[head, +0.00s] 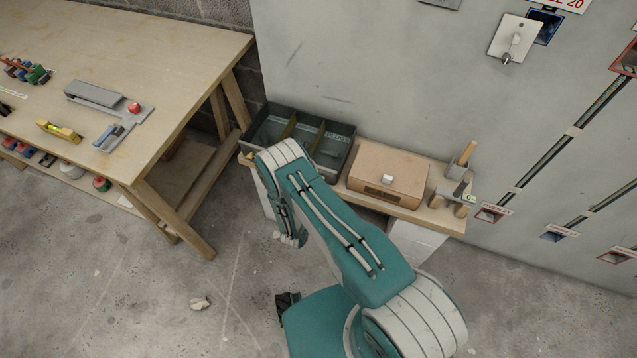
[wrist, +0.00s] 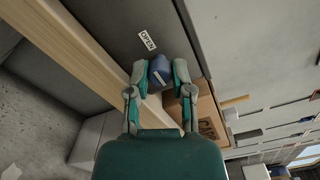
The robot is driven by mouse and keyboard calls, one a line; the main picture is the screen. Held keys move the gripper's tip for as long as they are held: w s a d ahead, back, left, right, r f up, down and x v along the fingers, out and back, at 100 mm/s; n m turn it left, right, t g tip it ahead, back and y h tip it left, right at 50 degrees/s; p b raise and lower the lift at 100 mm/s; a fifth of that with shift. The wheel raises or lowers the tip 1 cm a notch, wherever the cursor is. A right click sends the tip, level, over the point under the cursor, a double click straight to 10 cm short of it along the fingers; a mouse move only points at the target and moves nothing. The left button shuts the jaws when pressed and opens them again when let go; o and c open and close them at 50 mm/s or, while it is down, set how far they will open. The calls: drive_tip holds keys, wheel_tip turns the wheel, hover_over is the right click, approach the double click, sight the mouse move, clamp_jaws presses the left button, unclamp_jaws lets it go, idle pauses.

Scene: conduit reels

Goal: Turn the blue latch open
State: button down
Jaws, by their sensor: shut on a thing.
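The blue latch (wrist: 160,71) shows in the wrist view on a dark grey face (wrist: 110,20), beside a small white label reading OPEN (wrist: 148,40). My gripper (wrist: 160,80) has one finger on each side of the latch and is shut on it. The latch's lower part is hidden between the fingers, and a pale mark shows on its face. How far it is turned I cannot tell. In the head view my arm covers the latch and the fingertips.
A divided dark bin (head: 262,128) and a brown box (head: 390,172) stand on a wooden shelf against the grey wall. A wooden workbench (head: 150,45) with tools stands at left. A small rock (head: 200,303) lies on the otherwise mostly clear floor.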

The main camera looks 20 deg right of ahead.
drive_tip(key=shift+w+a, duration=0.1)
drive_tip(key=shift+a, duration=0.1)
drive_tip(key=c, duration=0.5)
unclamp_jaws()
drive_tip(key=shift+f, duration=0.1)
drive_tip(key=v, duration=1.2)
